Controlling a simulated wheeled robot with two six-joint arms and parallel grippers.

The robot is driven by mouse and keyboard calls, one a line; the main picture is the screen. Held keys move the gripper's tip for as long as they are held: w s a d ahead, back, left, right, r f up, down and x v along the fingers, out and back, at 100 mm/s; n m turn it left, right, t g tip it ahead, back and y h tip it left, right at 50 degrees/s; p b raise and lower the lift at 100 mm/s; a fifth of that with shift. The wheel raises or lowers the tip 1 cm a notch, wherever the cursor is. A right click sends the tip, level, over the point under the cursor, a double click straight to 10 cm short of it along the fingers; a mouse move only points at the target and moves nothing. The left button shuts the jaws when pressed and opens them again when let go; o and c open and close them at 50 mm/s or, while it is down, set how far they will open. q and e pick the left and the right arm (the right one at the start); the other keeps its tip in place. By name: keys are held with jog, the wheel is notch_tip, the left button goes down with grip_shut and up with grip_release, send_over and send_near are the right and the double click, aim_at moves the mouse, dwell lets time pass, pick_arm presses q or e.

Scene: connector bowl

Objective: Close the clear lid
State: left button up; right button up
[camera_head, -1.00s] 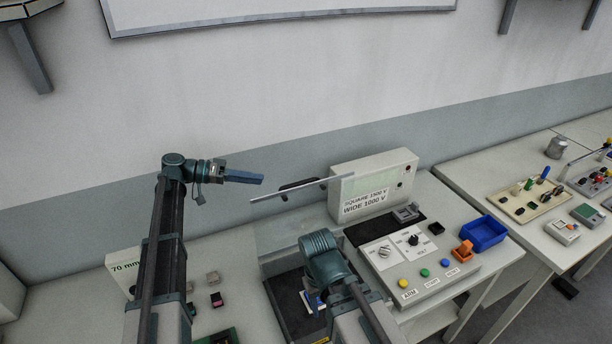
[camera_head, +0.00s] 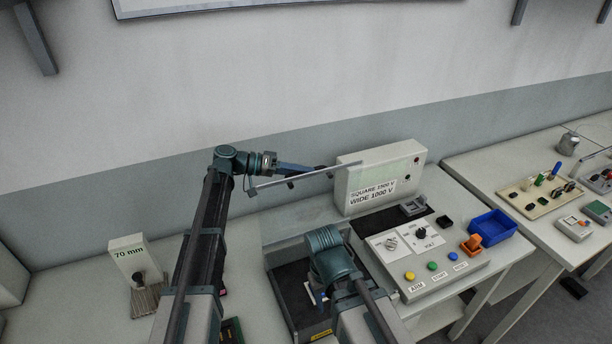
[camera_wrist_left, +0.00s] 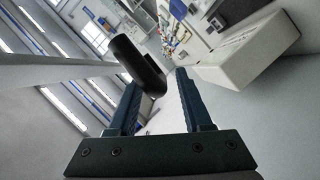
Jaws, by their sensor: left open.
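The clear lid stands raised over the dark-floored box (camera_head: 288,285). Its pale edge bar (camera_head: 305,177) shows in the head view, but the clear panel hardly shows. In the left wrist view its black handle (camera_wrist_left: 138,66) lies between and just beyond the fingertips of my left gripper (camera_wrist_left: 155,85). In the head view my left gripper (camera_head: 312,170) is at the edge bar, coming from the left. It is open; I cannot tell whether it touches the handle.
A white meter box (camera_head: 378,180) with voltage labels stands right of the lid. A control panel (camera_head: 425,255) with knobs and coloured buttons is right of the box, with a blue bin (camera_head: 493,227) beyond. A 70 mm stand (camera_head: 128,258) is at left.

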pick_arm(q)
jog(key=shift+d+f, duration=0.15)
jog(key=shift+d, duration=0.4)
grip_shut()
dwell(1.1)
